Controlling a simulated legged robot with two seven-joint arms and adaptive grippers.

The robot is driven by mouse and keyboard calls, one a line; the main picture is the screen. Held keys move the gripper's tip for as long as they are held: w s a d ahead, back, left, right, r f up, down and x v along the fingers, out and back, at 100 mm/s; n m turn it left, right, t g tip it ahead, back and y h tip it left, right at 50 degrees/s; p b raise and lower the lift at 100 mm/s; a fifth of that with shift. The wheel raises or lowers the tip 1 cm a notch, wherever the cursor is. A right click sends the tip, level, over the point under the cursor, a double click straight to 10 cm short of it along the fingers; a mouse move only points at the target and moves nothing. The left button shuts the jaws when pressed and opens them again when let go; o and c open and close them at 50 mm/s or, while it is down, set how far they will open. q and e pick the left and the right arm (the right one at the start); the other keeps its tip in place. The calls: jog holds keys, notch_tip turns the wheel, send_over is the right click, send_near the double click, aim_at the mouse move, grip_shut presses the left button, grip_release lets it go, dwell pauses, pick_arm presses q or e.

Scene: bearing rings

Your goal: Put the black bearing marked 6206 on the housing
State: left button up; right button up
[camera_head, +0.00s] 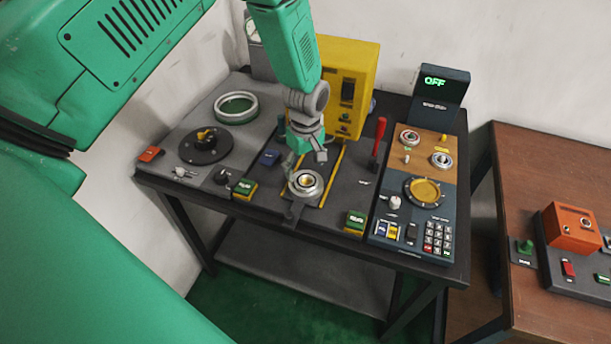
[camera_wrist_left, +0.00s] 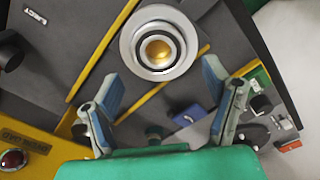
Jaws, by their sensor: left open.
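A round silver ring with a gold-coloured centre (camera_head: 306,183) sits between yellow strips on the middle panel; it also shows in the left wrist view (camera_wrist_left: 159,50). It looks like the housing, but I cannot tell whether a bearing is on it. My left gripper (camera_head: 306,150) is open just above and behind this ring. In the left wrist view its two blue-padded fingers (camera_wrist_left: 160,88) are spread wide, with nothing between them and the ring ahead of their tips. I cannot make out a black bearing or a 6206 marking. My right gripper is not in view.
A black disc with a yellow knob (camera_head: 205,145) and a large ring (camera_head: 235,107) are on the left panel. A yellow box (camera_head: 348,85) stands behind, with a red lever (camera_head: 379,138) nearby. A control panel with a keypad (camera_head: 438,237) is at right. A brown table (camera_head: 545,165) stands beyond.

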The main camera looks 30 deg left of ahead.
aim_at(305, 183)
pick_arm(q)
notch_tip(305, 183, up, 9)
jog(key=shift+d+b, duration=0.15)
jog(key=shift+b, duration=0.2)
jog(key=shift+f, duration=0.15)
